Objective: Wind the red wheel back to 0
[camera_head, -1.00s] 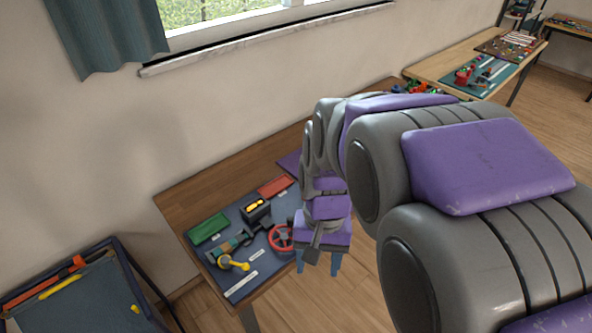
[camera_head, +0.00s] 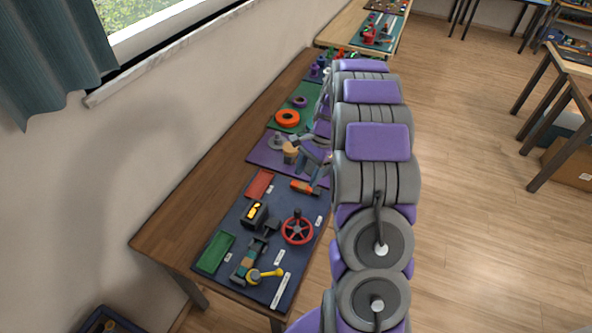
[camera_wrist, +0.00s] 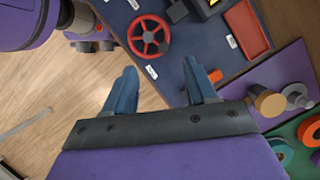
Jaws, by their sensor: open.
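The red wheel (camera_head: 297,228) sits at the right side of a dark blue mat (camera_head: 222,268) on the wooden table. It has several spokes and a dark knob on its rim. In the wrist view the red wheel (camera_wrist: 149,37) lies beyond my fingertips, clear of them. My gripper (camera_wrist: 160,70) is open and empty, its two blue fingers apart. In the head view my arm reaches along the table's right side, with the gripper near the purple mat, apart from the wheel. Any scale or number by the wheel is too small to read.
Near the wheel are a black box with yellow parts (camera_head: 254,213), a yellow crank (camera_head: 265,275), a green tray (camera_head: 214,252) and a red tray (camera_head: 259,184). An orange piece (camera_head: 304,187) lies near my arm. Open floor lies right of the table.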

